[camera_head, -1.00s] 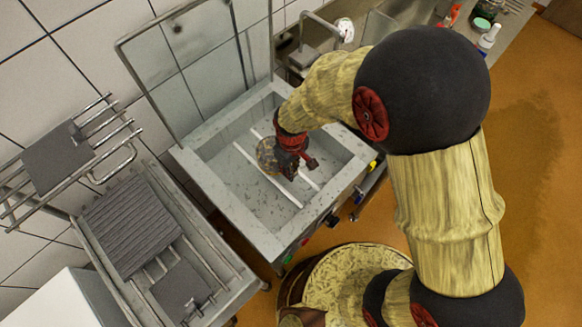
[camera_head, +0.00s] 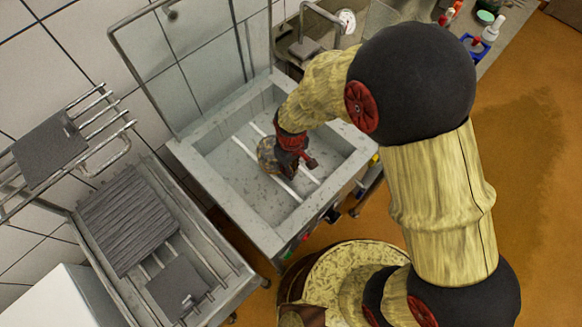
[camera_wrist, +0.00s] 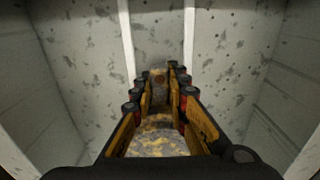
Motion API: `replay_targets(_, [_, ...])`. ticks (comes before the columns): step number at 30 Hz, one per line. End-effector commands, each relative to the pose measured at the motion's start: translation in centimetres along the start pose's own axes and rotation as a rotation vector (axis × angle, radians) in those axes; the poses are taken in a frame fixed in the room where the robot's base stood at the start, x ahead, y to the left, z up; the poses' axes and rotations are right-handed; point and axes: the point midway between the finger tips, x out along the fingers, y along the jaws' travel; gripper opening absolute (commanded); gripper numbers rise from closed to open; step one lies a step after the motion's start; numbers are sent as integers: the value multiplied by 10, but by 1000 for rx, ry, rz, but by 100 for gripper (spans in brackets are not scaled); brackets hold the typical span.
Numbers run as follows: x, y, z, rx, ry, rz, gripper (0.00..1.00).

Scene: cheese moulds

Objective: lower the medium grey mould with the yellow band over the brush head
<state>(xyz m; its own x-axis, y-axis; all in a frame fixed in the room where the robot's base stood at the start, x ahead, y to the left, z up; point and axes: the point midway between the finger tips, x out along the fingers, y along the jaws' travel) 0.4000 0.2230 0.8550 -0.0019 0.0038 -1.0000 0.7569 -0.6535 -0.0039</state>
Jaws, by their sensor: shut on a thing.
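My gripper (camera_head: 292,161) is low inside the metal basin and is shut on a rounded, mottled grey and yellow thing (camera_head: 267,155), probably the mould. In the wrist view the same mottled surface (camera_wrist: 155,140) shows between the two fingers of my gripper (camera_wrist: 160,80). No clear yellow band can be made out. I cannot make out the brush head; it may be hidden beneath the held thing or the gripper. Whether the held thing touches anything below is not clear.
The basin (camera_head: 226,205) has raised walls around my gripper, and two white bars (camera_head: 244,152) cross its floor. A raised clear lid (camera_head: 196,62) stands behind it. A rack with dark grey slabs (camera_head: 128,221) is at left. The basin floor beside the gripper is free.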

Motion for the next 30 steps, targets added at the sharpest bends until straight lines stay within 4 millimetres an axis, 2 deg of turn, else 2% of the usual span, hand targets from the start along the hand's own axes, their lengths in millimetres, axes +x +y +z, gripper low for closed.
replay_targets(2, [0,0,0,0,1,0,0])
replay_targets(3, [0,0,0,0,1,0,17])
replay_targets(13, [0,0,0,0,0,0,36])
replay_targets(23, [-1,0,0,0,0,0,37])
replay_targets(26, [-8,0,-1,0,2,1,37])
replay_targets(30, [-30,0,-1,0,5,2,37])
